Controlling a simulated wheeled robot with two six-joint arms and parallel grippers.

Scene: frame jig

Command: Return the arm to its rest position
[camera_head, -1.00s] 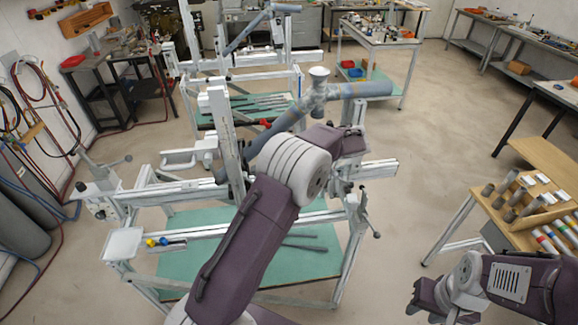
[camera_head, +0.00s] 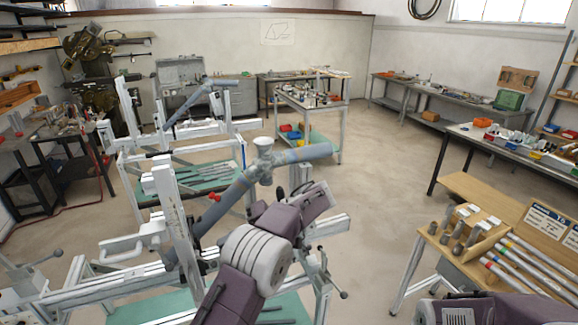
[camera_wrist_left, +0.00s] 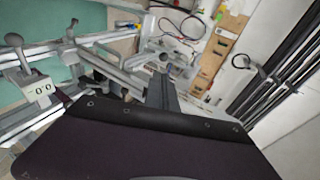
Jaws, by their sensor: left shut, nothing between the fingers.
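My left arm (camera_head: 232,290) rises from the bottom middle of the head view, with its purple wrist in front of the frame jig. My left gripper (camera_wrist_left: 160,88) shows in the left wrist view as dark fingers, shut and empty. In the head view its fingertips are hard to make out. The near jig's upright post (camera_head: 176,215) stands left of the arm. Blue-grey tubes meet at a light lug (camera_head: 263,146) beyond the wrist. I cannot tell whether the arm touches the jig. Part of my right arm (camera_head: 480,312) shows at the bottom right; its gripper is out of view.
A wooden bench (camera_head: 465,193) with a tube rack stands at the right. A second jig (camera_head: 180,145) and a trolley (camera_head: 310,104) stand behind. A clamp handle (camera_head: 335,285) sticks out right of the near jig. Open floor (camera_head: 375,190) lies between jig and bench.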

